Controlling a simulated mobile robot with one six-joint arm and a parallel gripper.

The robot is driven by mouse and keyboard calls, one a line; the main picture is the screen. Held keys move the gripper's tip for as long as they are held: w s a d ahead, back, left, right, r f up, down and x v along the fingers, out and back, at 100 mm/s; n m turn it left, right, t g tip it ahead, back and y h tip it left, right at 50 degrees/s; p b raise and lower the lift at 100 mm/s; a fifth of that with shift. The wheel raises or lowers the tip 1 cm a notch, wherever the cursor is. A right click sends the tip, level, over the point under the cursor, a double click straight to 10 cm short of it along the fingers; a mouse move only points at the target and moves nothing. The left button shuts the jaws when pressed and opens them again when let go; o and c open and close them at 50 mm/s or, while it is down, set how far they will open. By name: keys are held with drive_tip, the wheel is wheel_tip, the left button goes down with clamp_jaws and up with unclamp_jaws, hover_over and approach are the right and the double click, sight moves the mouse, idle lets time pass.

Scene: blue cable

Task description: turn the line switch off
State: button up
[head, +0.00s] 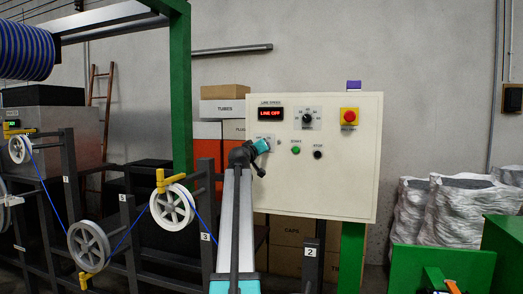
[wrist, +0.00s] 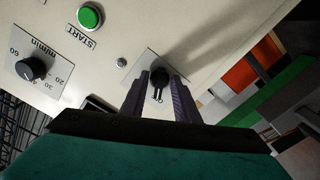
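The line switch is a black rotary knob (wrist: 158,80) on a pale square plate, seen in the wrist view. My gripper (wrist: 159,78) has its two dark fingers on either side of the knob, close to it. I cannot tell whether they press on it or leave a small gap. A small white mark shows on the knob's lower end. In the head view, my gripper (head: 262,146) is at the left part of the control panel (head: 355,185) and hides the switch. The red display (head: 270,114) reads LINE OFF.
A green START button (head: 296,150), a black STOP button (head: 318,154), a speed dial (head: 307,118) and a red emergency button (head: 349,114) are on the same panel. Spoked wheels (head: 172,207) with blue cable stand on the left. A green post (head: 181,90) rises behind.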

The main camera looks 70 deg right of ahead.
drive_tip(key=a+b, duration=0.2)
drive_tip(key=a, duration=1.1)
drive_tip(key=shift+s+a, duration=0.4)
drive_tip(key=shift+f, duration=0.1)
